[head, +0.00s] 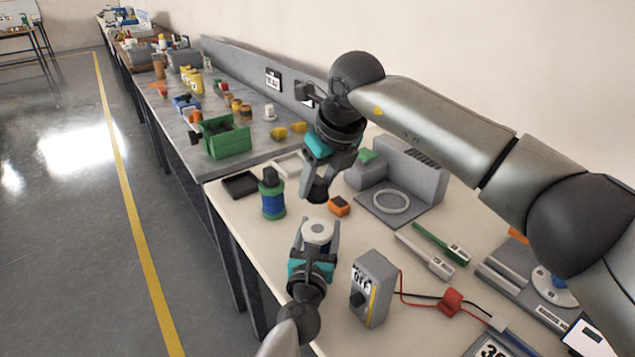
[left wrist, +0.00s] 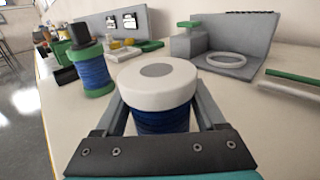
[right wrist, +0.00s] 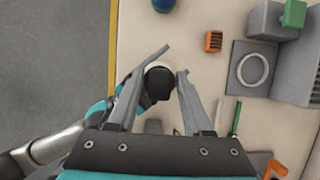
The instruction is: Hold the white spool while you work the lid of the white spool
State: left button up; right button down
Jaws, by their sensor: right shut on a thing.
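The white spool (head: 318,231) has a white top flange with a grey centre and blue winding below; it also shows in the left wrist view (left wrist: 157,84). My left gripper (head: 316,240) has its fingers on either side of it and is shut on it. The spool looks upright; its foot is hidden. My right gripper (head: 319,186) points down above and behind it, shut on the black lid (head: 318,192). In the right wrist view the lid (right wrist: 159,84) sits between the fingertips, partly covering the white spool. In the head view lid and spool are apart.
A green-flanged blue spool (head: 272,197) with a black top stands left of my right gripper. An orange block (head: 340,206), a grey fixture with a ring (head: 391,202), green and white pens and a grey switch box (head: 374,288) stand to the right. A black tray (head: 240,185) lies at the back left.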

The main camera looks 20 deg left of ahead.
pick_arm(q)
jog(key=o, duration=0.3)
jog(key=shift+o, duration=0.2)
jog(key=shift+s, duration=0.1)
